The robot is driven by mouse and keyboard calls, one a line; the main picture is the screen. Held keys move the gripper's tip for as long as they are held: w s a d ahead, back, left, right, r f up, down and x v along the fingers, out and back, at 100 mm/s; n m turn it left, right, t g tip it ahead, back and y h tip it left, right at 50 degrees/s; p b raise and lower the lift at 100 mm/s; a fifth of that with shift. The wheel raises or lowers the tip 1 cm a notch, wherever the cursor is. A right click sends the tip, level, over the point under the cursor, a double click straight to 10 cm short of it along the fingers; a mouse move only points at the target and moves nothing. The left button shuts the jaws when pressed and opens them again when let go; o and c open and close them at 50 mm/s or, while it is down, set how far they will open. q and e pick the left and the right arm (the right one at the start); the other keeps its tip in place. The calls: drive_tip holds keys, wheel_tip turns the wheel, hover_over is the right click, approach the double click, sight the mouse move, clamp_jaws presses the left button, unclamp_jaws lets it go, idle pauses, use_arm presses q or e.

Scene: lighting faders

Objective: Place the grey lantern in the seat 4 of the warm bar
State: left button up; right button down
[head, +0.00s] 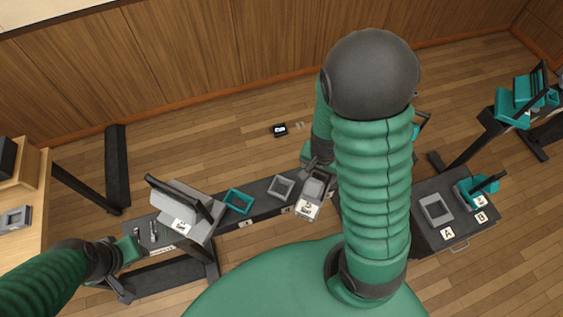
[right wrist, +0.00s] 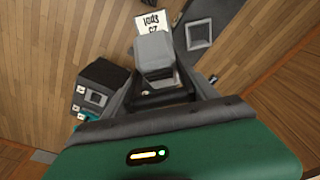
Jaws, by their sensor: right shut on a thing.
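My right gripper (head: 312,167) is shut on a grey boxy piece, seemingly the grey lantern (head: 315,185), over the right part of the long dark bar (head: 262,205). The lantern also shows between the fingers in the right wrist view (right wrist: 155,55), with a white printed tag (right wrist: 152,24) beyond it. A grey square frame (head: 281,187) and a teal square frame (head: 238,201) sit on the bar to its left. Whether the lantern touches the bar cannot be told. My left gripper (head: 130,249) is by the bar's left end; its jaw opening is unclear. The seat numbers are too small to read.
A large grey unit with a dark handle (head: 180,205) stands on the bar's left part. A dark box (head: 427,232) at right bears a grey frame and a teal handled piece (head: 478,190). A small black item (head: 280,130) lies on the open floor behind the bar.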

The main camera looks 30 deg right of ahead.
drive_tip(key=w+a+f+p, duration=0.2)
drive_tip(key=w, duration=0.4)
drive_tip(key=w+a+f+p, duration=0.2)
drive_tip(key=w+a, duration=0.1)
drive_tip(key=w, duration=0.3)
drive_tip(key=shift+f+p, duration=0.4)
drive_tip(key=c, duration=0.6)
unclamp_jaws()
drive_tip(key=shift+a, duration=0.2)
drive_tip(key=o, duration=0.4)
drive_tip(key=shift+s+a+r, duration=0.1)
drive_tip(key=shift+a, duration=0.15)
drive_tip(key=shift+c, duration=0.2)
